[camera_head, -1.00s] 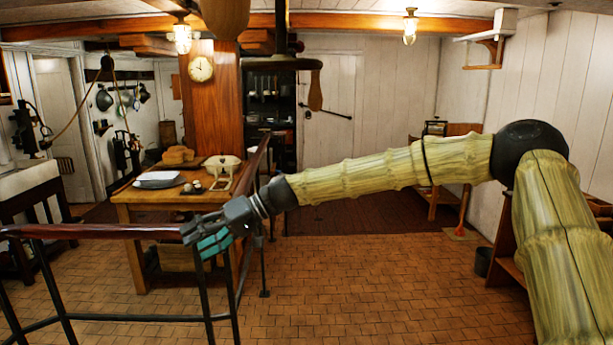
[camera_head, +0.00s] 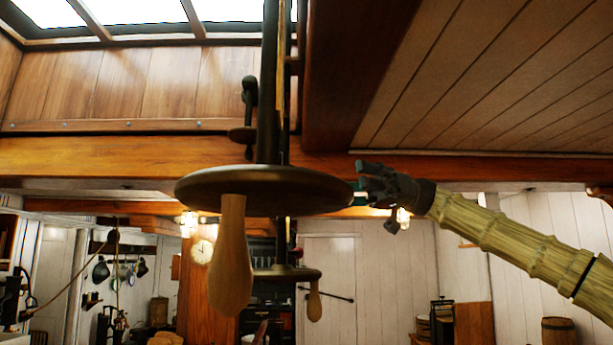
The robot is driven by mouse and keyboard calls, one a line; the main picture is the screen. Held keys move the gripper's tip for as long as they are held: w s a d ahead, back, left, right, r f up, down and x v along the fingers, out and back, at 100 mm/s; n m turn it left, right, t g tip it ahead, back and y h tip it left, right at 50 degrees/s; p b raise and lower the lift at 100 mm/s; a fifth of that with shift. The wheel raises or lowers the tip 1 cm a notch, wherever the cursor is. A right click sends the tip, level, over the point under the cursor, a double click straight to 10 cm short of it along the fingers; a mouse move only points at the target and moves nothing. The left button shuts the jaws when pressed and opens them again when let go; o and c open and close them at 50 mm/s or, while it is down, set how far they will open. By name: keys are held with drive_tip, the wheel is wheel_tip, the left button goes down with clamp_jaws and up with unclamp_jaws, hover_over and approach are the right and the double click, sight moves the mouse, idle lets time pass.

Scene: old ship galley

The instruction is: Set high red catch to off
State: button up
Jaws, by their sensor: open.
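My gripper (camera_head: 358,182) is raised at the centre right, pointing left, with its fingers open and empty. It appears at the right rim of a dark round disc (camera_head: 265,190); I cannot tell whether they touch. The disc sits on a dark upright shaft (camera_head: 268,90) and has a pale wooden handle (camera_head: 231,255) hanging below. A dark lever-like fitting (camera_head: 249,92) with a reddish-brown base (camera_head: 242,135) stands left of the shaft, above the disc. I cannot tell whether this is the red catch or how it is set; no plainly red catch can be made out.
A second, smaller disc (camera_head: 286,273) with a wooden handle (camera_head: 314,301) hangs lower behind. A wooden beam (camera_head: 90,157) crosses below the skylight (camera_head: 130,12). The sloping plank ceiling (camera_head: 480,75) lies above my arm. A lit lamp (camera_head: 189,224) hangs at the left.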

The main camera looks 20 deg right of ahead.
drive_tip(key=shift+p+x, duration=2.2)
drive_tip(key=shift+x, duration=3.1)
drive_tip(key=shift+w+f, duration=0.1)
drive_tip(key=shift+w, duration=0.05)
clamp_jaws()
